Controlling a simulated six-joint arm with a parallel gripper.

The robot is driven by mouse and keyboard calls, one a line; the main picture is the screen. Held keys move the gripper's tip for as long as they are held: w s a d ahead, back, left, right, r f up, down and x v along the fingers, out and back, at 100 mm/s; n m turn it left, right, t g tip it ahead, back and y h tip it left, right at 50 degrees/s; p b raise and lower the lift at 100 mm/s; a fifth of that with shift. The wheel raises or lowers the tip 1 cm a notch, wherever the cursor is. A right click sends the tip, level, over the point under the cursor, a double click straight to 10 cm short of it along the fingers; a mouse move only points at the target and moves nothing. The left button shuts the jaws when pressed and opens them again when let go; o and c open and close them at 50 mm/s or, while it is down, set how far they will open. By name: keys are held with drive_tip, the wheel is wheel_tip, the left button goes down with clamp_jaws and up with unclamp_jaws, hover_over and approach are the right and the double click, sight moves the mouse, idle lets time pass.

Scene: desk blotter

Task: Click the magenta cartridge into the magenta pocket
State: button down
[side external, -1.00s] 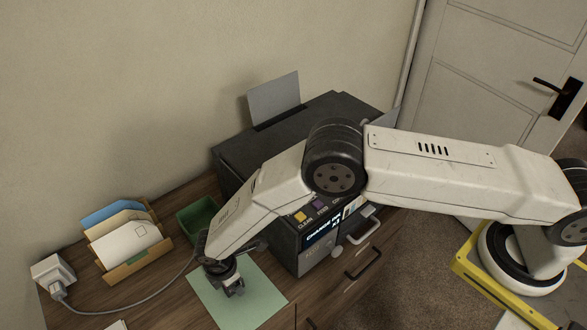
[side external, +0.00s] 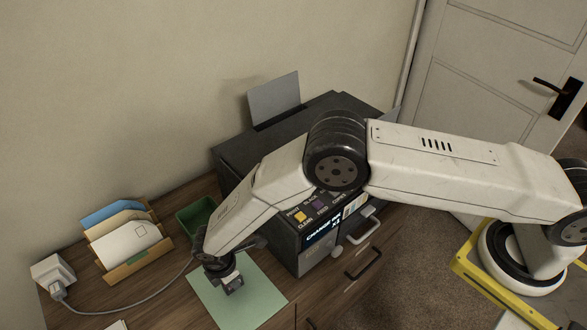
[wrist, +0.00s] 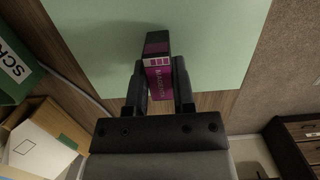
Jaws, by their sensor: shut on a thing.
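The magenta cartridge (wrist: 157,68) is a dark, narrow block with a magenta label. In the wrist view it is between the two fingers of my gripper (wrist: 158,78), which is shut on it. Its far end sticks out past the fingertips. In the side view my gripper (side external: 232,284) points down over the green blotter (side external: 262,298); the cartridge is hard to make out there. The dark printer (side external: 250,150) stands to the right of the gripper, with a lit panel (side external: 322,238) reading "CHANGE". The magenta pocket cannot be made out in either view.
A green bin (side external: 196,214) stands behind the gripper. A wooden letter holder (side external: 128,268) with envelopes is to the left. A white plug adapter (side external: 52,270) trails a grey cable (side external: 150,305) across the desk. My forearm passes in front of the printer.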

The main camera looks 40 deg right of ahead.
drive_tip(key=shift+r, duration=0.55)
drive_tip(key=s+d+r, duration=0.7)
drive_tip(key=s+r, duration=0.3)
drive_tip(key=s, duration=0.2)
drive_tip(key=shift+d+r, duration=0.2)
drive_tip(key=shift+r, duration=0.15)
drive_tip(key=shift+w+r, duration=0.1)
drive_tip(key=shift+r, duration=0.05)
